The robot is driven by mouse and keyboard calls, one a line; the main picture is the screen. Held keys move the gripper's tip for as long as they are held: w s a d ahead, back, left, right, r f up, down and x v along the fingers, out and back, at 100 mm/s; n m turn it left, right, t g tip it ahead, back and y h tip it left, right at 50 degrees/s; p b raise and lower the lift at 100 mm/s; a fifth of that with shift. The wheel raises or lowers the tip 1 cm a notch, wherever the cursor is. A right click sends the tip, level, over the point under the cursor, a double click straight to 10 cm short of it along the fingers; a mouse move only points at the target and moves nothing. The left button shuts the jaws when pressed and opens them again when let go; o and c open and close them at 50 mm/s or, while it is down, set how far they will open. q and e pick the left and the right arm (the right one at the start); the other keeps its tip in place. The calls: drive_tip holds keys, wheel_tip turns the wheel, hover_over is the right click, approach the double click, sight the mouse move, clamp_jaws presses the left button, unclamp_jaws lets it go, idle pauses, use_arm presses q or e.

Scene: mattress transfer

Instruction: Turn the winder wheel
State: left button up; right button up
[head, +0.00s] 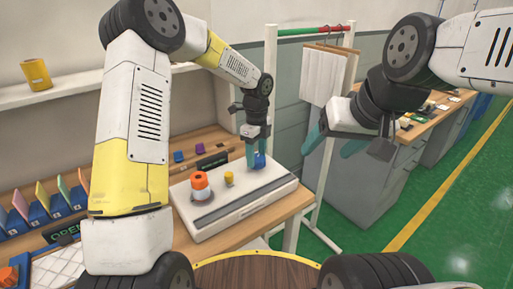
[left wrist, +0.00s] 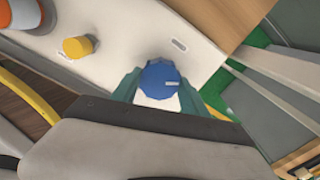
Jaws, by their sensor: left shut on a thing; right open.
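A white box-shaped device (head: 240,206) lies on a wooden table, with an orange knob (head: 200,181), a small yellow knob (head: 229,178) and a blue round knob (head: 260,161) along its top. Which of these is the winder wheel I cannot tell for sure. My left gripper (head: 254,158) points down at the device's right end and is shut on the blue knob. In the left wrist view the blue knob (left wrist: 159,78) sits between the two green fingers, with a white mark on its face. My right gripper (head: 333,145) is open and empty in the air, right of the device.
A white rack (head: 270,80) with a hanging white cloth (head: 322,78) stands behind the table's right end. Small purple and blue blocks (head: 199,145) lie behind the device. Colored cards in blue holders (head: 40,205) stand at left. A yellow cup (head: 36,74) is on a shelf.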

sight(256, 158)
use_arm(q)
drive_tip(key=shift+w+r, duration=0.1)
drive_tip(key=o, duration=1.4)
drive_tip(key=shift+c, duration=0.2)
wheel_tip(256, 158, up, 8)
drive_tip(key=shift+f, duration=0.15)
